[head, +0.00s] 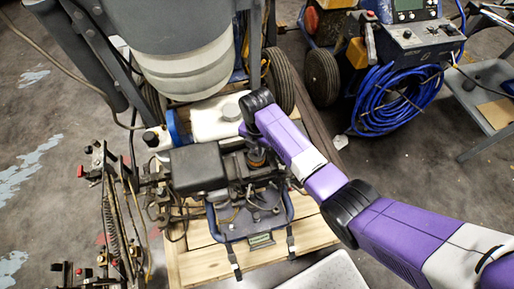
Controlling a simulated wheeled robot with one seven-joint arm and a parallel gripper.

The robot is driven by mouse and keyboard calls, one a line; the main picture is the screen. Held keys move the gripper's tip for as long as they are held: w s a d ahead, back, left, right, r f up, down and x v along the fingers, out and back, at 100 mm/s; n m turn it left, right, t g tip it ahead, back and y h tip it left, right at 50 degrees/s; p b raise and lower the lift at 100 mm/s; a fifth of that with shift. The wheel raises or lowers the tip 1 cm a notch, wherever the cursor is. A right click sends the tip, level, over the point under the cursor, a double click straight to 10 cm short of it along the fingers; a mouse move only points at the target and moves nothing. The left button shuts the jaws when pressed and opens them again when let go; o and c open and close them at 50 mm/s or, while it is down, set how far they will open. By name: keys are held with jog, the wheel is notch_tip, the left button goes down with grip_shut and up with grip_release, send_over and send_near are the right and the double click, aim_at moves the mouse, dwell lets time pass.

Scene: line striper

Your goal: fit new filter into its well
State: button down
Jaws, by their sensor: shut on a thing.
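My purple arm reaches in from the lower right over the line striper. Its wrist bends down at the black joint, and my gripper (255,146) points down beside the engine, partly hidden by the arm. It is shut on a small dark, brownish round part, which looks like the new filter (257,158). The filter is over the machinery just right of the black engine box (197,168). The well is not clearly visible under the gripper and filter, so I cannot tell whether the filter is in it or above it.
The striper stands on a wooden pallet (203,265). A white tank (214,120) and a large grey hopper (185,60) rise behind the engine. Hoses and valves crowd the left side. A machine with a coiled blue hose (390,100) stands at the back right.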

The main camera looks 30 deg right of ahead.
jog(key=shift+f+b, duration=0.4)
jog(key=shift+f, duration=0.25)
dwell(0.5)
jog(key=c, duration=1.3)
grip_release()
jog(key=shift+o, duration=0.5)
jog(key=shift+o, duration=1.3)
jog(key=shift+r+p, duration=3.55)
